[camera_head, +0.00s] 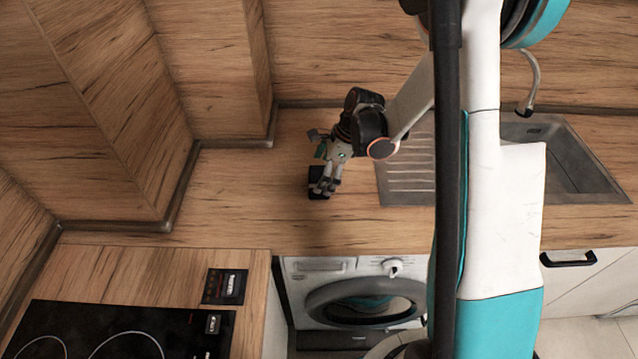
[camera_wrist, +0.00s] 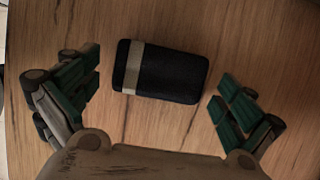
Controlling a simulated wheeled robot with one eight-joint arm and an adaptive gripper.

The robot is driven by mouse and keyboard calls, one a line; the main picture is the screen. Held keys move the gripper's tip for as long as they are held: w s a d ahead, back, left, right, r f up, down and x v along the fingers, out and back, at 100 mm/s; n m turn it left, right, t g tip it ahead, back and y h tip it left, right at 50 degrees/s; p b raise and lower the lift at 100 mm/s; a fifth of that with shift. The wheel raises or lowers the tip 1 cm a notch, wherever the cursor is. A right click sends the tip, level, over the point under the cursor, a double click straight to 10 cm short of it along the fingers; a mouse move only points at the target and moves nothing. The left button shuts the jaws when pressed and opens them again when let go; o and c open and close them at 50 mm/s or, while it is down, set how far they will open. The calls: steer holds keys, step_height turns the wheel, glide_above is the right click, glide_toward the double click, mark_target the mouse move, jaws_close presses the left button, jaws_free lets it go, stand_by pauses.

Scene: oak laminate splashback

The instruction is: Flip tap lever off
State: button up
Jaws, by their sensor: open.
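The tap (camera_head: 530,82) is a curved grey spout behind the sink at the upper right of the head view. Its base and lever are not clearly visible; my arm covers part of that area. My gripper (camera_head: 323,188) is well to the left of the tap, low over the wooden worktop and pointing down. In the wrist view my gripper (camera_wrist: 158,100) is open. A black object with a pale band (camera_wrist: 170,72) lies on the worktop between and just beyond its fingertips, not gripped. It also shows under the fingers in the head view (camera_head: 318,182).
The sink (camera_head: 560,165) with its ribbed drainer (camera_head: 405,170) lies to the right, partly behind my arm. A washing machine (camera_head: 365,295) stands below. Wooden walls close in the left.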

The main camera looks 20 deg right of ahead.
steer(key=shift+x, duration=1.2)
steer(key=c, duration=0.9)
steer(key=shift+o, duration=0.2)
steer(key=shift+r, duration=0.15)
